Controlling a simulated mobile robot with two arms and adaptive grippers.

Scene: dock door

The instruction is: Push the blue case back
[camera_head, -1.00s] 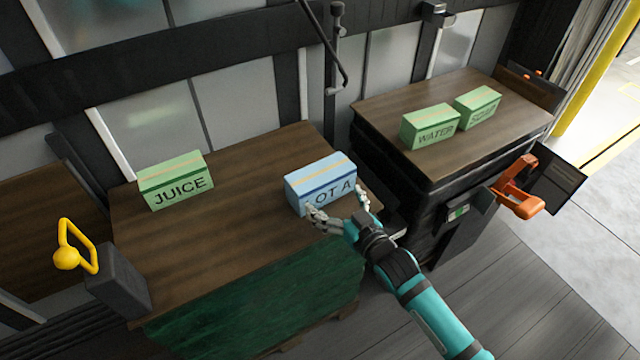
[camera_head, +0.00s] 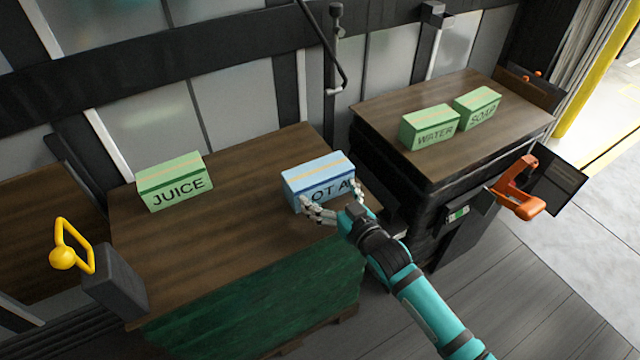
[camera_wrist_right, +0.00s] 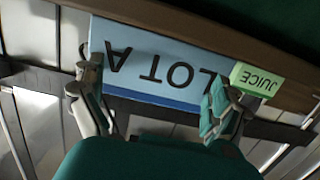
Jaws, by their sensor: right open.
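The blue case (camera_head: 318,171), marked "LOT A", stands upright near the right side of the wooden tabletop (camera_head: 240,235). Its label shows upside down in the right wrist view (camera_wrist_right: 150,47). My right gripper (camera_head: 331,194) is open at the near face of the case, with one finger toward each end of that face. The fingers hide part of the label. In the right wrist view, the open fingers (camera_wrist_right: 150,82) overlap the case; I cannot tell whether they touch it. Nothing is held between them. My left gripper is not in view.
A green JUICE case (camera_head: 176,186) stands on the left of the same top. Green WATER (camera_head: 430,133) and SOAP (camera_head: 480,114) cases stand on the right-hand table. A yellow handle (camera_head: 63,258) is at left, an orange one (camera_head: 520,195) at right. Tabletop between the blue and JUICE cases is bare.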

